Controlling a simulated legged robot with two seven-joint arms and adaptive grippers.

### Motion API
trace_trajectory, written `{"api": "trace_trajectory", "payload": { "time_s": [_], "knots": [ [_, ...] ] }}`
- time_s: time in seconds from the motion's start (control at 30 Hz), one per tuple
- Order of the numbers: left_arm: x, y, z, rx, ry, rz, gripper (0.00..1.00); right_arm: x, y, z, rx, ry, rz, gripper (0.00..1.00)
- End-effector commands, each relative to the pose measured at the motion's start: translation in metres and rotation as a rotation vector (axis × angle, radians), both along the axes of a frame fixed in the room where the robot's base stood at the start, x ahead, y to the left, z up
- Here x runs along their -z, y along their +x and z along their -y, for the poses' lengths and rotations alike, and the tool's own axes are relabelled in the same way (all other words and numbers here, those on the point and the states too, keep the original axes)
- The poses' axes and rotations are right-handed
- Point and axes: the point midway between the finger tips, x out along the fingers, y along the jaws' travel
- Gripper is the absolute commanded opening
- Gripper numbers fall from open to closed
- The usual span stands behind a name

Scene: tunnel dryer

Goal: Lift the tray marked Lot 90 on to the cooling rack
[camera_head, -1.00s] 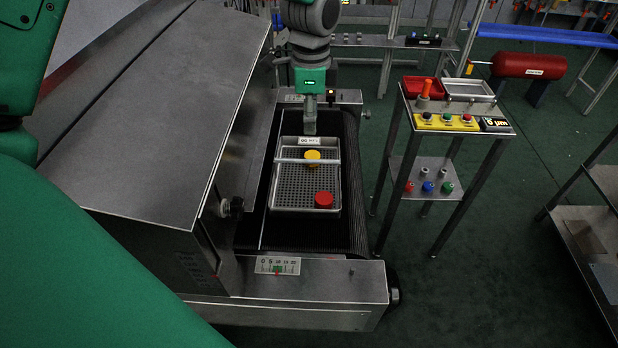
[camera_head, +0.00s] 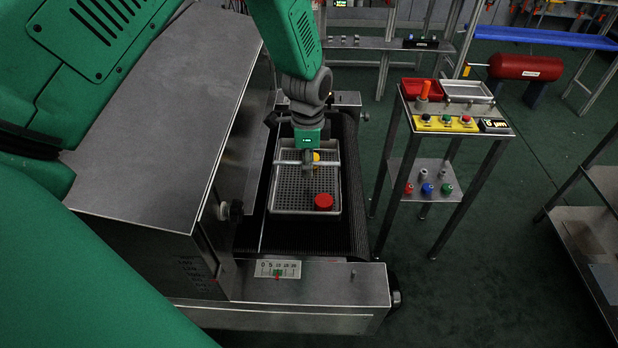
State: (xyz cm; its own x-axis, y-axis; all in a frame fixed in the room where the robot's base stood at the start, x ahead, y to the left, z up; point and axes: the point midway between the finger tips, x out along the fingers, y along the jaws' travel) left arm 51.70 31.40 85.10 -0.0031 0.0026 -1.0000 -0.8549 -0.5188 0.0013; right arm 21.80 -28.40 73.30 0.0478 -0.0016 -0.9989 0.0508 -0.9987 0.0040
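A shallow grey tray (camera_head: 284,208) with a perforated floor lies on the dark conveyor belt (camera_head: 345,240) of the dryer. A thin bar spans the tray crosswise, and a red round piece (camera_head: 323,202) sits near its front right corner. A yellow round piece (camera_head: 317,157) is mostly hidden behind my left gripper (camera_head: 308,166). That gripper points down over the middle of the tray, at the crossbar. I see it edge-on, so I cannot tell whether its fingers are open or touch the bar. The tray's label is hidden now. My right gripper is not in view.
The dryer's steel hood (camera_head: 170,110) stands close on the left. A control stand (camera_head: 455,124) with buttons and small bins is right of the belt. A steel shelf unit (camera_head: 590,235) is cut off at the right edge; I cannot tell if it is the cooling rack. Floor between is clear.

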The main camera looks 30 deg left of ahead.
Motion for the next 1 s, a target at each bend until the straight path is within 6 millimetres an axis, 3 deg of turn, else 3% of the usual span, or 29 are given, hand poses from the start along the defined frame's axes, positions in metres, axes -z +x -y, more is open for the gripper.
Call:
{"api": "trace_trajectory", "payload": {
  "time_s": [0.23,0.33,0.77,1.0],
  "knots": [
    [0.001,0.000,0.001,-0.001,0.001,0.002,0.34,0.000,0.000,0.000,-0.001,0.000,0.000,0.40],
    [0.001,0.000,0.001,-0.001,0.002,0.001,0.00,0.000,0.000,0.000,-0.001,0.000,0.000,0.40],
    [-0.002,0.000,0.001,-0.001,0.001,0.003,0.00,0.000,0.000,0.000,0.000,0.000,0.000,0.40],
    [-0.024,0.001,0.001,-0.002,0.001,0.005,0.00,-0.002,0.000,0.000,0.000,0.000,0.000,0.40]
  ]
}}
